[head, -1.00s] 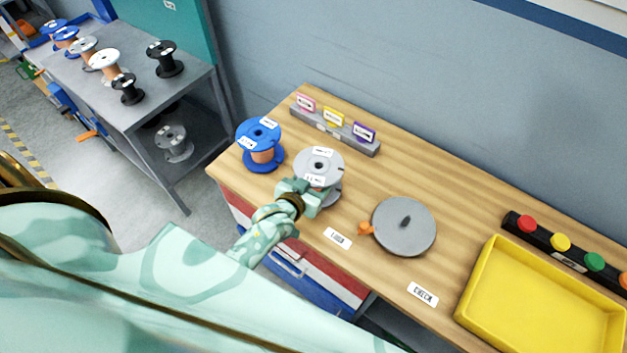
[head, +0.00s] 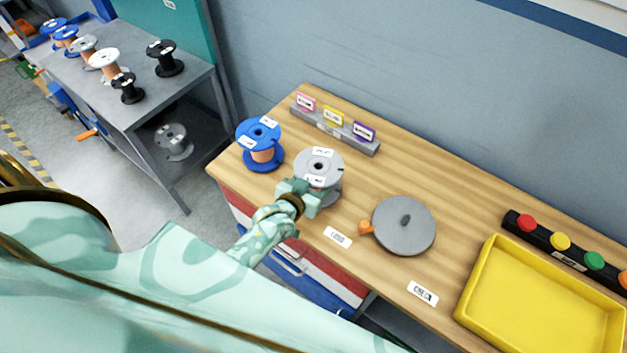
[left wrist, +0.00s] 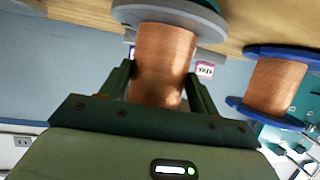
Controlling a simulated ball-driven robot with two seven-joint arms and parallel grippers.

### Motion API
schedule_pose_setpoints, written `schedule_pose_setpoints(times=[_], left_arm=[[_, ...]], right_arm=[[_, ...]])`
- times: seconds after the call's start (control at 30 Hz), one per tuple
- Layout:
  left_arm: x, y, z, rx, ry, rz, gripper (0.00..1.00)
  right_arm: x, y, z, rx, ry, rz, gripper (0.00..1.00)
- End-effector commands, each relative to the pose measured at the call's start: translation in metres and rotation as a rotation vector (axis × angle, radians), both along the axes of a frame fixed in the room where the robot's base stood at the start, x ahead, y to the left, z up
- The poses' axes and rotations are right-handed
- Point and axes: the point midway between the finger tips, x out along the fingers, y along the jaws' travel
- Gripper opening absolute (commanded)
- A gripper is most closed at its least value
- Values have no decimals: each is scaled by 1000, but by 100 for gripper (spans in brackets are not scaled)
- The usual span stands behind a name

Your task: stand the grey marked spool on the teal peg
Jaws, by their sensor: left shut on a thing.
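The grey spool (head: 319,163) with white labels on its top flange stands on the wooden bench, right of a blue spool (head: 260,139). My left gripper (head: 309,193) reaches it from the front and is shut on it. In the left wrist view the fingers (left wrist: 160,82) lie on both sides of its copper winding (left wrist: 160,60), with a grey flange (left wrist: 170,16) beyond. Whether the spool touches the bench is hard to tell. A grey round plate (head: 405,232) with a short dark peg and an orange knob lies to the right. I see no clearly teal peg. My right gripper is not in view.
A grey rack with coloured tags (head: 335,130) stands behind the spools. A yellow tray (head: 540,308) and a bar of coloured buttons (head: 560,248) are at the right. A side table (head: 130,70) at the left holds several spools. Bench between spool and plate is clear.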

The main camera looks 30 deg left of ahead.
Motion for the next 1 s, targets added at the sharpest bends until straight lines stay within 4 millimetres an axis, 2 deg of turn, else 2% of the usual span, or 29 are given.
schedule_pose_setpoints(times=[0.33, 0.9, 0.93, 1.0], left_arm=[[1, 0, -11, -2, -6, 1, 18], [0, 0, -12, -1, 0, 0, 18], [0, 0, -12, -1, 0, 0, 67], [0, 0, -12, -1, 0, 0, 86]], right_arm=[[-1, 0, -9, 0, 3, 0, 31], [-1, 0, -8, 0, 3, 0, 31], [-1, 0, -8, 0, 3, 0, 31], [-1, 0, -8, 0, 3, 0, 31]])
